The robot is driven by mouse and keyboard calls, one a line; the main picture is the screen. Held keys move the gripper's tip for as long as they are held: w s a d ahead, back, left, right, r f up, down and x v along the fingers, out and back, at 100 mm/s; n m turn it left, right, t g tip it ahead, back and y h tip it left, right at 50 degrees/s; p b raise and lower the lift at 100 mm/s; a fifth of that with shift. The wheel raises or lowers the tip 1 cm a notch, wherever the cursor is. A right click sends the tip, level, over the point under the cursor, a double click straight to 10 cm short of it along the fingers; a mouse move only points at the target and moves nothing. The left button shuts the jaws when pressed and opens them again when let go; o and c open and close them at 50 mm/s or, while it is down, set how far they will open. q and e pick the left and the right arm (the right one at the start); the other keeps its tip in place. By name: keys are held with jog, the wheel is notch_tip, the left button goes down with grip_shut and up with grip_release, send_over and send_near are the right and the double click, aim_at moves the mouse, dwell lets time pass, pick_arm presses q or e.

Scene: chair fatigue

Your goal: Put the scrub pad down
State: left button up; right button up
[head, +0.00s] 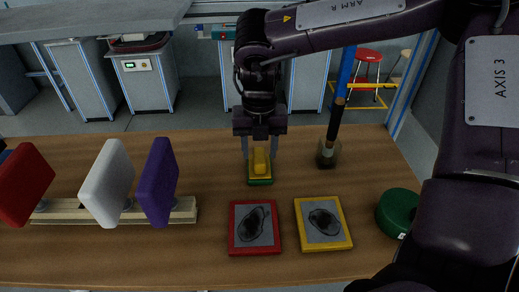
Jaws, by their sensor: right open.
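The scrub pad (259,181), a green and yellow block with a raised yellow grip on top, sits on the wooden table (330,270) near its back edge. My right gripper (260,154) points down over the pad, its two fingers apart on either side of the yellow grip. Some gap seems to show between the fingers and the grip; whether either finger touches it is too small to tell. My left gripper is not in view.
Red-framed (254,228) and yellow-framed (323,224) panels with dark smudges lie in front. A dark-handled tool (332,138) stands right of the pad; a green round object (398,213) lies further right. Red (25,185), white (108,184) and purple (158,183) pads stand on a wooden rail at left.

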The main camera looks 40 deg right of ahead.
aim_at(259, 156)
notch_tip(259, 156, up, 11)
dwell(0.3)
jog(key=shift+a, duration=0.1)
dwell(0.4)
